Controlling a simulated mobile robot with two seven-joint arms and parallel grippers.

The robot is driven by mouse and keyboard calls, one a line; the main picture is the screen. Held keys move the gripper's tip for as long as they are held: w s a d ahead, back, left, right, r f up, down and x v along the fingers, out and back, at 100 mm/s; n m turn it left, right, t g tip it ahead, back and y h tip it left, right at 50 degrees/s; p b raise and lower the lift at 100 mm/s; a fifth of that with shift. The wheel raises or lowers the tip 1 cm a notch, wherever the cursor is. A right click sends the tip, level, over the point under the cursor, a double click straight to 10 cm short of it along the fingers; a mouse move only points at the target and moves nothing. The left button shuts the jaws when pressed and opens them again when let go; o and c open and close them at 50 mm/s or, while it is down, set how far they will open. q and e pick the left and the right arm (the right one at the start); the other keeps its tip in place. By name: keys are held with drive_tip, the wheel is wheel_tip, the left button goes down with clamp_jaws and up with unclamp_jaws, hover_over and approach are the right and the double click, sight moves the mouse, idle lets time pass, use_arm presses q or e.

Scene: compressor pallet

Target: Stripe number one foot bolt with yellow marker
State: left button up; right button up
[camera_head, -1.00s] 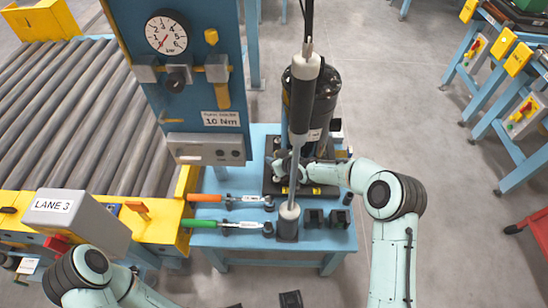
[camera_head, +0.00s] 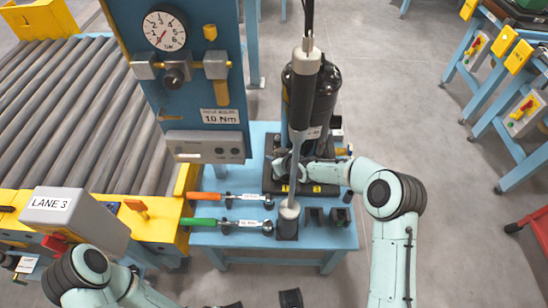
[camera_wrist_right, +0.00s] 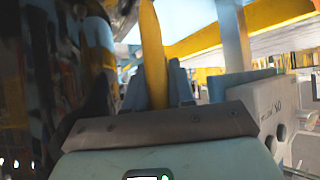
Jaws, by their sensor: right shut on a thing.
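The compressor (camera_head: 327,88) is a black upright cylinder on a dark base plate (camera_head: 270,181) on the blue bench. My right gripper (camera_head: 284,163) is low at the compressor's front left, close above the plate, partly hidden by the hanging tool. In the right wrist view it is shut on the yellow marker (camera_wrist_right: 153,55), which stands up between the jaws. The marker's tip and the number one foot bolt cannot be made out. Small yellow tags (camera_head: 316,188) sit on the plate's front edge. My left arm enters at lower left; dark pieces at the bottom edge may be its gripper.
Orange-handled (camera_head: 207,196) and green-handled (camera_head: 204,222) wrenches lie on the bench. A blue gauge panel (camera_head: 185,90) and roller conveyor (camera_head: 80,120) are at left.

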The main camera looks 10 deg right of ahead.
drive_tip(key=shift+f+b, duration=0.45)
drive_tip(key=shift+f, duration=0.1)
idle(0.4)
drive_tip(key=shift+r, duration=0.1)
wheel_tip(320, 180, up, 5)
drive_tip(key=shift+f+p, duration=0.1)
drive_tip(key=shift+p, duration=1.05)
drive_tip(key=shift+s, duration=0.1)
